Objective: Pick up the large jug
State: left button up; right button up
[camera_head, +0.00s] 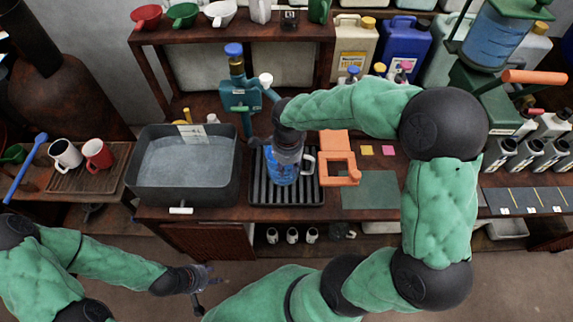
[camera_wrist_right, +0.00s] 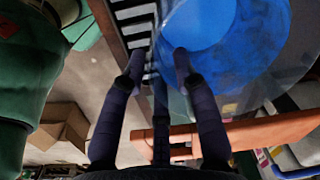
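A clear large jug (camera_head: 283,172) holding blue liquid stands upright on the black ribbed drip tray (camera_head: 314,194), under the teal tap unit. Its pale handle (camera_head: 308,166) points right. My right gripper (camera_head: 288,150) is over the jug and hides part of its top. In the right wrist view, the fingers (camera_wrist_right: 158,60) are spread apart, with the jug (camera_wrist_right: 225,55) at the upper right, one finger overlapping its clear wall. I cannot tell whether they touch. My left gripper (camera_head: 207,283) is low at the front, empty, its fingers apparently spread.
A dark basin (camera_head: 185,190) of greyish liquid is left of the drip tray. An orange bracket (camera_head: 340,178) stands close on the right, beside a green mat (camera_head: 369,192). The teal tap unit (camera_head: 240,97) rises behind. Two mugs sit on a tray (camera_head: 75,180) at far left.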

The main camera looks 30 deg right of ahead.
jog(key=b, duration=0.2)
send_over(287, 183)
notch_tip(287, 183, down, 5)
jog(key=shift+f, duration=0.1)
jog(key=shift+c, duration=0.3)
grip_shut()
